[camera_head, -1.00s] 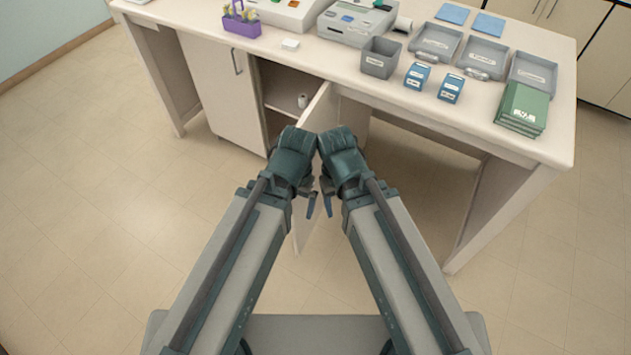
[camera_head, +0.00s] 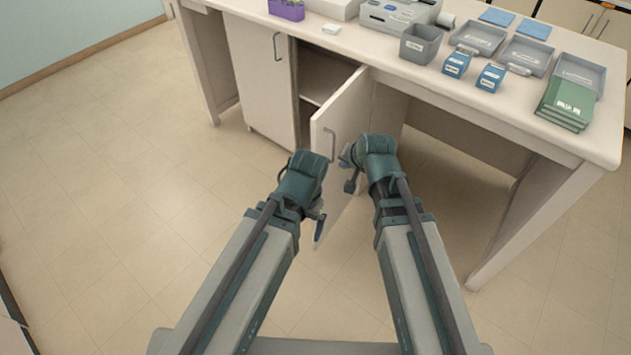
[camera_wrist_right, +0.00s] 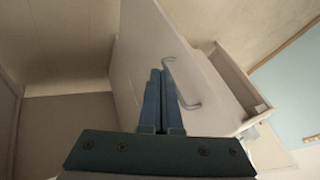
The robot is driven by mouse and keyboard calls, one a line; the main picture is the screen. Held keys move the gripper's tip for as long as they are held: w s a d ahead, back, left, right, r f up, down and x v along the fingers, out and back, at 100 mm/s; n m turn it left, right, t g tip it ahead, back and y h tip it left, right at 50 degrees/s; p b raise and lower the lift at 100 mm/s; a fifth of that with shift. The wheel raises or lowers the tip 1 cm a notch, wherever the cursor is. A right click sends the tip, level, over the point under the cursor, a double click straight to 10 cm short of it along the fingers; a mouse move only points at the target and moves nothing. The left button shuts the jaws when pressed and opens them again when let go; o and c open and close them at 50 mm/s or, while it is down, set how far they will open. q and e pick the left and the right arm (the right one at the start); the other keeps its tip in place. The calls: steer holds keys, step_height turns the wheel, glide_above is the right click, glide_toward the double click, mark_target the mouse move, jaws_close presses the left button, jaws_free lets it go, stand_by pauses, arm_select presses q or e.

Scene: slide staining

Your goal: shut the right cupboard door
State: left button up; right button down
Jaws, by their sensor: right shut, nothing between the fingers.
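The right cupboard door (camera_head: 345,115) stands partly open under the bench, hinged at its right, its outer face and bar handle (camera_head: 332,146) showing. My right gripper (camera_head: 350,182) is in front of this outer face, just right of the handle. In the right wrist view its fingers (camera_wrist_right: 160,100) are together and empty, with the door (camera_wrist_right: 137,62) behind them and the handle (camera_wrist_right: 184,85) beside them. I cannot tell whether they touch the door. My left gripper (camera_head: 319,224) is left of the right one, before the door's lower part; its jaw opening is unclear.
The left cupboard door (camera_head: 262,85) is shut. The open cupboard interior (camera_head: 322,75) shows a shelf. The bench top (camera_head: 480,125) carries trays, blue boxes, a grey bin (camera_head: 421,44) and green books (camera_head: 566,104). The floor at left is clear.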

steer(key=w+a+f+b, duration=0.6)
steer(key=w+f+b, duration=0.2)
stand_by(0.6)
stand_by(0.4)
